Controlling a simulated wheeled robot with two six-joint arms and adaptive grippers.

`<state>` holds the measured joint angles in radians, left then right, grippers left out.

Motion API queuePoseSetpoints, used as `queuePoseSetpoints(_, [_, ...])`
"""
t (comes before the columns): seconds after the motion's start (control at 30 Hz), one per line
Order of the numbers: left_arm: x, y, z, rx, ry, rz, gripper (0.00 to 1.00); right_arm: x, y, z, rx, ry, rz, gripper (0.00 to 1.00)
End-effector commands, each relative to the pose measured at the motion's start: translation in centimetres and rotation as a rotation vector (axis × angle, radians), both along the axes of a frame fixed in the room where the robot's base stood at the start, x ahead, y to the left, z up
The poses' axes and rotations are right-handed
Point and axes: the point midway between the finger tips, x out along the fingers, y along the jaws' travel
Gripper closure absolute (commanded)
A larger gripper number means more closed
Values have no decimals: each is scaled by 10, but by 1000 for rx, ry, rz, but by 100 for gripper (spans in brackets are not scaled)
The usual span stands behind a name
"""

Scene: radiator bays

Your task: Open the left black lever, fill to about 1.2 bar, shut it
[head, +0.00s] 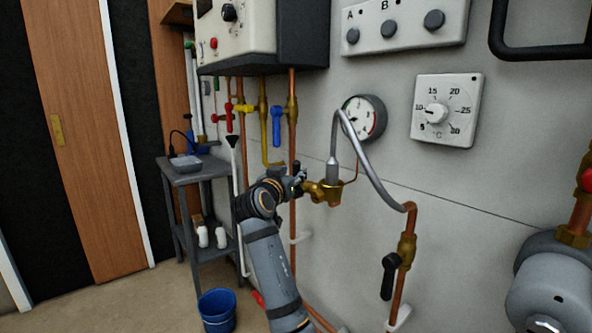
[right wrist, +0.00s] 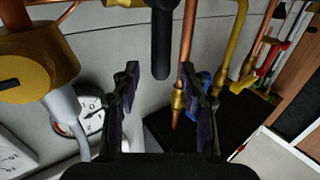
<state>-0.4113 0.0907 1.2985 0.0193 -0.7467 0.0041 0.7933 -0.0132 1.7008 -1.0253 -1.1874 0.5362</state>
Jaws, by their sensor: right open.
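The left black lever (right wrist: 161,42) shows in the right wrist view just beyond and between my fingertips, apart from both. In the head view it is a small dark upright piece (head: 297,167), partly hidden by my gripper. It sits by the left brass valve (head: 326,191), which also shows in the wrist view (right wrist: 38,65). My right gripper (head: 299,183) is open and empty; its two fingers (right wrist: 165,88) flank free space. The round pressure gauge (head: 364,118) hangs above right of the valve; its needle is too small to read. My left gripper is not in view.
A grey hose (head: 376,180) joins the left valve to a right brass valve (head: 406,248) with its own black lever (head: 389,276) pointing down. Copper pipes, a blue lever (head: 277,125) and a yellow lever (head: 245,108) are near. A dial (head: 446,110) is on the wall.

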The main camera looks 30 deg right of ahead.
Motion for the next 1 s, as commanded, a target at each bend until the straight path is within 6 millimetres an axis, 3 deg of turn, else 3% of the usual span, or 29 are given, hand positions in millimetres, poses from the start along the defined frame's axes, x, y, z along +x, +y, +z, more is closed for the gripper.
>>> queuePoseSetpoints(0.1, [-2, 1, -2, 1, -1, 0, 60, 14, -19, 1, -1, 1, -2, 56])
queuePoseSetpoints(0.23, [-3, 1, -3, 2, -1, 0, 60, 25, -31, 0, -1, 1, 2, 56])
queuePoseSetpoints(0.6, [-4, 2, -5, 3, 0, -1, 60, 29, -36, -1, 1, 1, 2, 57])
queuePoseSetpoints(0.9, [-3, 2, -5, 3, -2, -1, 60, 29, -36, -1, 1, 1, 3, 98])
queuePoseSetpoints(1.0, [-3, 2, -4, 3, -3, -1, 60, 29, -36, -1, 1, 1, 3, 100])
